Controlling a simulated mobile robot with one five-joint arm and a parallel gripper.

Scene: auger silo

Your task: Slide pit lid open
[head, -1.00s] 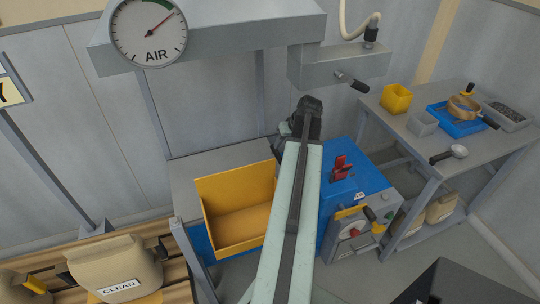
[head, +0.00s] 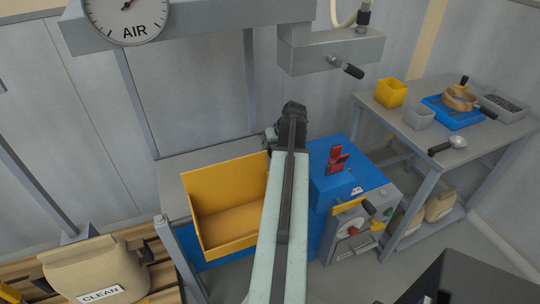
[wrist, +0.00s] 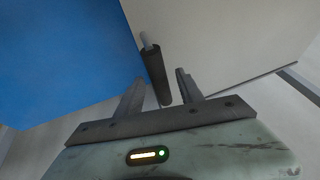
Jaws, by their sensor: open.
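In the wrist view, my gripper (wrist: 160,78) is open, with its two grey fingers on either side of a dark cylindrical handle (wrist: 156,74). The handle has a pale pin at its far end and is in front of a pale grey panel (wrist: 210,42). I cannot tell whether the fingers touch it. A blue surface (wrist: 60,55) fills the left. No lid is clearly identifiable, and I cannot tell whether the grey panel is the pit lid. In the head view, my arm's end is over the back of the blue machine (head: 365,172), and its fingers are hidden.
A yellow open bin (head: 225,212) stands left of my arm. A grey box with a black-handled lever (head: 346,68) hangs above right. A workbench (head: 395,120) with tubs and tools stands at right. A "CLEAN" sack (head: 95,272) lies at lower left.

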